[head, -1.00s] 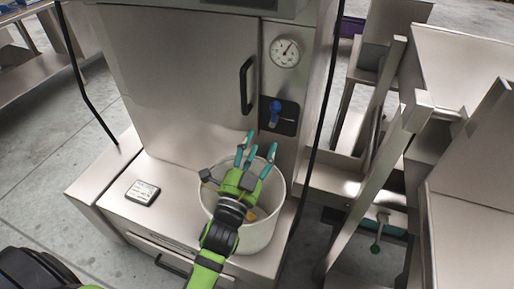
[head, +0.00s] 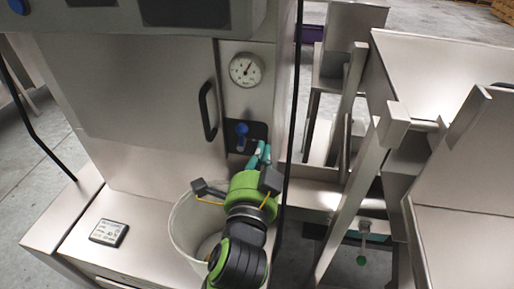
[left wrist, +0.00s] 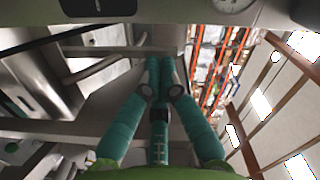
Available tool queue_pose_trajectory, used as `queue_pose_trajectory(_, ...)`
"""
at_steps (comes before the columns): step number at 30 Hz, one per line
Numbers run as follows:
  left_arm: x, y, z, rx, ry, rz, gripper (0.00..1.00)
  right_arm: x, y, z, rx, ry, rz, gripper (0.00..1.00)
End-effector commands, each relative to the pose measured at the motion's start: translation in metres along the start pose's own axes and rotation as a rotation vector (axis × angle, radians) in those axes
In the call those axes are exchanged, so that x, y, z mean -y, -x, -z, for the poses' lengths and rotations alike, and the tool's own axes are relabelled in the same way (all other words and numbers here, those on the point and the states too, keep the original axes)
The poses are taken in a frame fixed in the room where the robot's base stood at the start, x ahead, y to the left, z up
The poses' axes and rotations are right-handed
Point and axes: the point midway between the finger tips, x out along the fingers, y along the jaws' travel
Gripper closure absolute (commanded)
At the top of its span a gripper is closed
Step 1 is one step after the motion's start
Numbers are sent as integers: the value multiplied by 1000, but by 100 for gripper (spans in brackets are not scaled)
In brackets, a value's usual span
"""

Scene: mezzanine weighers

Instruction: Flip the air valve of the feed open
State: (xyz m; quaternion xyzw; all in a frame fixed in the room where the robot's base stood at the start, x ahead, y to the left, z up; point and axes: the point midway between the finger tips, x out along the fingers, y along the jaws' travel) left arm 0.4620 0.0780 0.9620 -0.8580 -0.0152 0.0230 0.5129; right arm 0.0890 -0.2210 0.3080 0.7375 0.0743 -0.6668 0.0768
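The air valve (head: 241,132) is a small blue handle on a dark recessed plate, on the front of the steel cabinet below a round gauge. The handle points roughly up and down. My left gripper (head: 261,153) is just below and to the right of the valve in the head view. Its teal fingers are drawn together with nothing between them, and they also meet in the left wrist view (left wrist: 160,64). I cannot tell whether a fingertip touches the plate. The blue handle cannot be made out in the left wrist view. My right gripper is not in view.
The pressure gauge (head: 246,70) sits above the valve, and a black door handle (head: 208,111) is to its left. A white bucket (head: 183,226) stands on the ledge under my left arm. A small display (head: 108,232) lies left. Steel frames (head: 350,130) stand right.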

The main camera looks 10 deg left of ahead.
Motion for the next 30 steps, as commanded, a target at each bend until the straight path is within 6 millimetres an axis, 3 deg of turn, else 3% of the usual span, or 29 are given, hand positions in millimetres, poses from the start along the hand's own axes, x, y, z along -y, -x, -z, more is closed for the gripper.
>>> queue_pose_trajectory(11,2,-81,0,1,-2,1,100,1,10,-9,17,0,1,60)
queue_pose_trajectory(13,0,-81,-15,3,-5,-1,100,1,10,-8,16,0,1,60)
queue_pose_trajectory(18,0,-85,-33,1,-3,-1,100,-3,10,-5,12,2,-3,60)
queue_pose_trajectory(30,0,-86,-39,-1,0,-1,100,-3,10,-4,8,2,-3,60)
